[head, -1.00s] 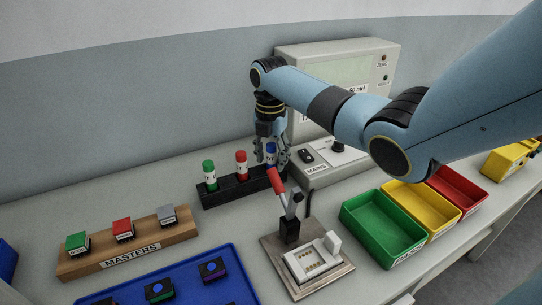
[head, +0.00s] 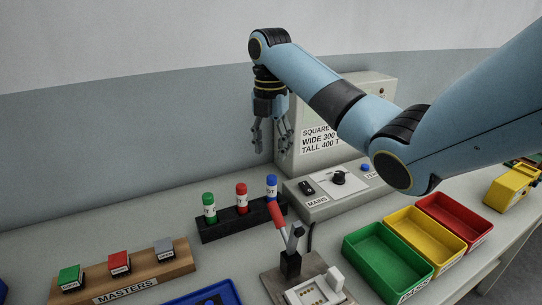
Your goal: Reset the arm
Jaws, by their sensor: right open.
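My right arm comes in from the right. Its gripper (head: 272,140) points down with its fingers apart and nothing between them. It hangs in the air above and behind the marker rack (head: 222,231), in front of the grey instrument. A green-capped marker (head: 209,208), a red-capped marker (head: 241,197) and a blue-capped marker (head: 272,187) stand upright in the rack. The gripper is clear of all of them. My left gripper does not show.
The instrument (head: 372,85) with its control box (head: 320,205) stands behind. A red-handled lever fixture (head: 282,225) is at front centre. Green (head: 362,281), yellow (head: 439,252) and red (head: 468,234) bins line the right. The MASTERS block (head: 150,278) and a blue tray (head: 185,301) are front left.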

